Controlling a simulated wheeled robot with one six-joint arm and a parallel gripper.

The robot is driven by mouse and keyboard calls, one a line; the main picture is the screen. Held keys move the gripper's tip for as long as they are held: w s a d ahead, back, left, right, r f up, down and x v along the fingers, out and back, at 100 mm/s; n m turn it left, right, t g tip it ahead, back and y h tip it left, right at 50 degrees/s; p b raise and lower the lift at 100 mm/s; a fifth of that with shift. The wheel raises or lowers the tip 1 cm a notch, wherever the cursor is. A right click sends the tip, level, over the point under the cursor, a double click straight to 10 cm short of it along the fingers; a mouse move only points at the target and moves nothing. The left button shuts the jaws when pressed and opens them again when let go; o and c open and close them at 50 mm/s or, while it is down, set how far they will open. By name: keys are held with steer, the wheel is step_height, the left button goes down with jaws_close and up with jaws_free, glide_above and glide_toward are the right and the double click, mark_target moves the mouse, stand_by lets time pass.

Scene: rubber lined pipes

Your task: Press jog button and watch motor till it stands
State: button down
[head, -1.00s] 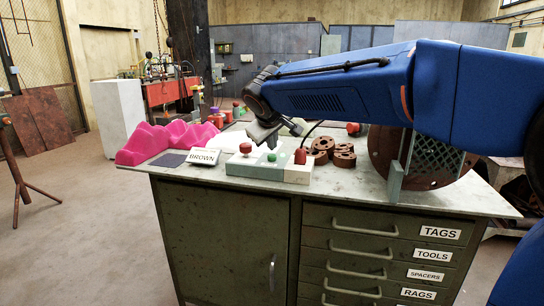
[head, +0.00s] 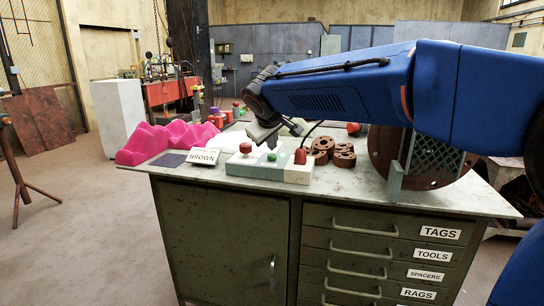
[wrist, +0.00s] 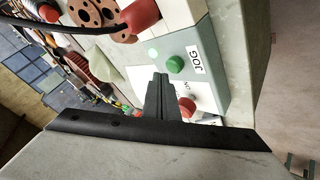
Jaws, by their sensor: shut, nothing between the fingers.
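A pale control box (head: 262,168) lies on the bench top. It carries a red button (head: 245,148), a green button (head: 272,157) and a red cable plug (head: 300,156). In the wrist view the green button (wrist: 175,64) sits beside a JOG label (wrist: 195,60); a red button (wrist: 192,104) is lower. My gripper (head: 273,136) is just behind and above the box. In the wrist view my gripper (wrist: 160,80) is shut and empty, its tips apart from the green button in the picture. I cannot tell which thing is the motor; my arm hides part of the bench.
A brown disc (head: 440,170) with a mesh guard (head: 430,150) stands on the right of the bench. Brown rings (head: 343,158) lie near the box. A pink wavy block (head: 165,140) and a BROWN sign (head: 203,156) are at the left. The front bench edge is clear.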

steer(key=shift+f, duration=0.1)
stand_by(0.3)
steer(key=shift+f, duration=0.35)
